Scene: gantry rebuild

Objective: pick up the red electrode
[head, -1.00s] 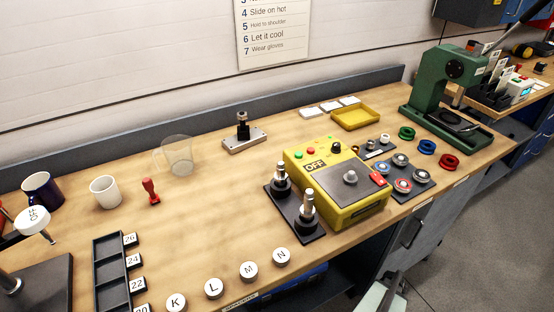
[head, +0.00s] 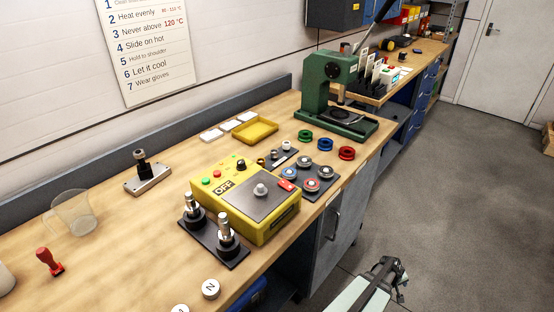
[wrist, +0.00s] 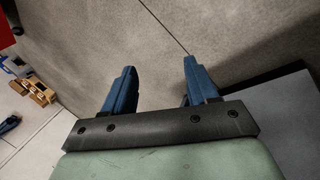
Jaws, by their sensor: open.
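Several red things show in the head view, and I cannot tell for sure which is the electrode. A round metal piece with a red ring (head: 312,185) sits on a dark plate (head: 325,195) among similar pieces, some with blue rings. A flat red piece (head: 287,185) lies at the right edge of the yellow box (head: 262,230). A red spool-like ring (head: 346,153) stands on the bench behind. My gripper (wrist: 160,66) is open and empty over the floor in the wrist view; in the head view it is low, in front of the bench.
The wooden bench (head: 130,225) holds a black base with two metal posts (head: 225,235), a green press (head: 328,95), a yellow tray (head: 255,131) and a clear jug (head: 75,212).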

